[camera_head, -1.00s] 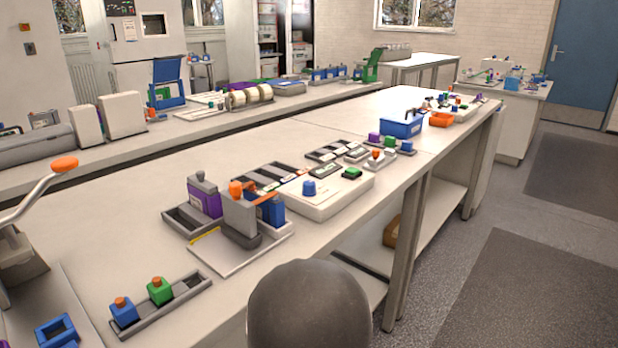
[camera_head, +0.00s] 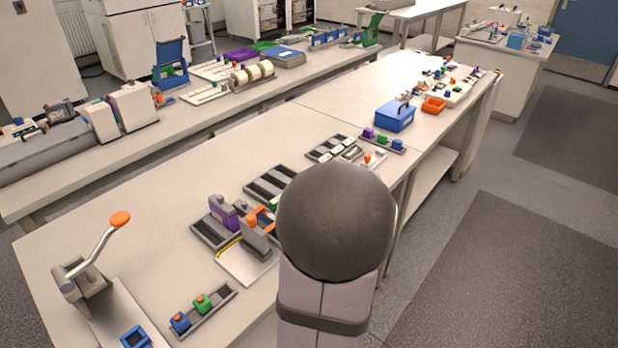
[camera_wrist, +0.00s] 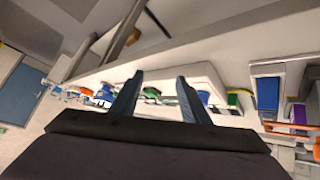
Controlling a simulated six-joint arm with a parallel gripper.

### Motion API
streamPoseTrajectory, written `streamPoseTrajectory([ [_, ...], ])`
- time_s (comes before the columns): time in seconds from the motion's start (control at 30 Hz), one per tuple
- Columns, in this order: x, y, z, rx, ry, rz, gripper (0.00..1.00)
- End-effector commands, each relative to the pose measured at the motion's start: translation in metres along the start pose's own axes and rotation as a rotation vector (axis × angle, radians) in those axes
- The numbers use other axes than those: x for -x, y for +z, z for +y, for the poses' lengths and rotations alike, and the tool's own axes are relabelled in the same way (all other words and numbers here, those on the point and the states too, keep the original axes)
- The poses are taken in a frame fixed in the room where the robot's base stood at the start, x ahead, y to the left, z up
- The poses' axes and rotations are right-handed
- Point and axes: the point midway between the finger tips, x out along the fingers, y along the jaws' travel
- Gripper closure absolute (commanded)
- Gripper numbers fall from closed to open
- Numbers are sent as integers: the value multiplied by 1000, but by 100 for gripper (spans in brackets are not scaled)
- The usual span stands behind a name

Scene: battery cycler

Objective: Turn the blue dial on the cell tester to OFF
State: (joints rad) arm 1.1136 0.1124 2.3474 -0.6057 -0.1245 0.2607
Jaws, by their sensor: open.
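In the head view, my rounded grey arm part covers the spot of the cell tester and its blue dial. My gripper's fingers are hidden there too. In the wrist view, my gripper (camera_wrist: 159,80) shows two dark fingers, spread apart with nothing held between them. A pale slab that looks like the cell tester (camera_wrist: 204,76) lies beyond the fingertips, seen steeply tilted. A small blue piece (camera_wrist: 203,97), possibly the blue dial, shows just right of the right finger. I cannot read the dial's setting or tell whether a finger touches it.
A purple block (camera_head: 222,212) and an orange-topped grey fixture (camera_head: 256,238) stand close left of my arm. A lever press (camera_head: 85,280) stands at the near left. A blue bin (camera_head: 395,117) sits farther back. The table's middle left is clear.

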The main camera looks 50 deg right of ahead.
Motion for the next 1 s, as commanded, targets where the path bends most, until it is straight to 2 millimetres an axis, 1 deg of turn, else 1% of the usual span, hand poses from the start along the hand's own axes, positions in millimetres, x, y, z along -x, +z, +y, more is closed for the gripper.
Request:
streamPoseTrajectory([
  [0.03, 4, -16, -1, -10, -29, 45, 58],
  [0.1, -9, -16, -11, 13, -84, 109, 58],
  [0.2, -16, -22, -27, 39, -169, 202, 58],
  [0.27, -17, -24, -36, 46, -218, 252, 58],
  [0.4, -13, -28, -56, 48, -316, 351, 58],
  [0.5, -9, -30, -65, 43, -363, 400, 58],
  [0.63, -6, -32, -70, 38, -393, 434, 58],
  [0.77, -5, -32, -71, 39, -397, 439, 58],
  [0.87, -7, -33, -72, 39, -397, 438, 58],
  [1.0, -15, -38, -76, 40, -399, 438, 58],
])
